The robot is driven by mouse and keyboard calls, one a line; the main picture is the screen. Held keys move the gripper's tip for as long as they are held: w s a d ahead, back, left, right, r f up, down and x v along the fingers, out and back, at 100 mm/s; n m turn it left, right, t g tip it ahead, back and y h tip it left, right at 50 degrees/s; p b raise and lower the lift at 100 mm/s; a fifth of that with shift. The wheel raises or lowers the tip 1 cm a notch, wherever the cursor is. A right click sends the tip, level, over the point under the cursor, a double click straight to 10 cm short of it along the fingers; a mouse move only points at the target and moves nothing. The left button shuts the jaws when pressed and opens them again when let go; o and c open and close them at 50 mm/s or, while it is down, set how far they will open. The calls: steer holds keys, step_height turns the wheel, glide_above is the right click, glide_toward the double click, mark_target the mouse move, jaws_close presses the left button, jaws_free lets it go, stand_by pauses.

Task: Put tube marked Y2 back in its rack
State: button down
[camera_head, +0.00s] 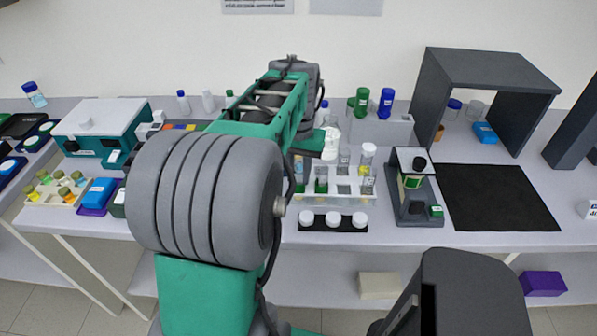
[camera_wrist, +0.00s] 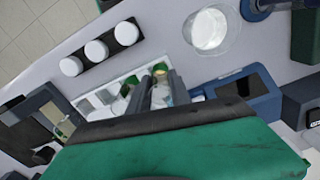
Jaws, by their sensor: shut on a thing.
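The white tube rack (camera_head: 350,198) stands on the bench right of my arm and holds several tubes with different contents. In the wrist view the rack (camera_wrist: 88,104) lies under and left of my gripper (camera_wrist: 160,77). The tube's mark cannot be read. The fingers hide most of it, and I cannot tell whether its lower end is in a rack hole or above it. In the head view my arm hides the fingers.
A black strip with three white-capped jars (camera_head: 333,219) lies in front of the rack. A dark grey device (camera_head: 413,188) stands just right of it. In the wrist view a clear round dish (camera_wrist: 210,30) and a blue box (camera_wrist: 238,92) are near the gripper. A black mat (camera_head: 498,198) lies farther right.

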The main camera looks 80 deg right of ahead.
steer(key=c, duration=1.1)
jaws_free()
steer(key=shift+r, duration=0.1)
step_height(320, 180, up, 8)
steer(key=shift+f, duration=0.2)
